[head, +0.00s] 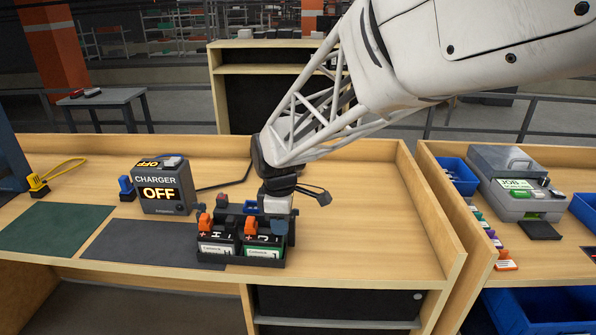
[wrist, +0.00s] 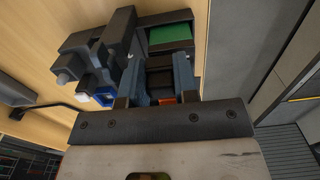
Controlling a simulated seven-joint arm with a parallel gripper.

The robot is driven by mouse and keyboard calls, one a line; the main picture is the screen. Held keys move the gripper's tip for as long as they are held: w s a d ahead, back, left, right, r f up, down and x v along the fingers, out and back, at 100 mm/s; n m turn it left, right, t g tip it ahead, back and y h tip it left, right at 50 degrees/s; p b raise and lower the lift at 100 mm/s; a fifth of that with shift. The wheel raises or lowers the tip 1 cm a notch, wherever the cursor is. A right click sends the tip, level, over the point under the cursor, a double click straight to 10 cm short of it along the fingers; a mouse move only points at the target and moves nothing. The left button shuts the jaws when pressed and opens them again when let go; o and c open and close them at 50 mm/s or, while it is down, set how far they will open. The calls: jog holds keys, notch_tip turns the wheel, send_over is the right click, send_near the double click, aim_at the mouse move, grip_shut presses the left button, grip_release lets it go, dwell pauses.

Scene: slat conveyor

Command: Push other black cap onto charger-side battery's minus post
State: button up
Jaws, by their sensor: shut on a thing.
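My gripper (head: 277,207) points down over the right-hand battery (head: 263,250), which has a green label and an orange cap (head: 250,225). The left, charger-side battery (head: 217,248) has a white label and an orange cap (head: 204,222). Both stand side by side in a dark tray (head: 238,262). In the wrist view, the blue-grey fingers of my gripper (wrist: 160,82) are shut on a dark piece, apparently a black cap (wrist: 160,78). A bit of orange shows just beside the fingers. The minus posts are hidden or too small to make out.
The charger (head: 160,190), reading OFF, stands left of the tray, with a blue connector (head: 126,188) beside it. A yellow cable (head: 55,172) lies at the far left. Dark and green mats cover the bench's left front.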

jog(key=shift+f, duration=0.35)
jog(key=o, duration=1)
jog(key=shift+c, duration=0.2)
jog(key=shift+r, duration=3.9)
jog(key=shift+d, duration=0.1)
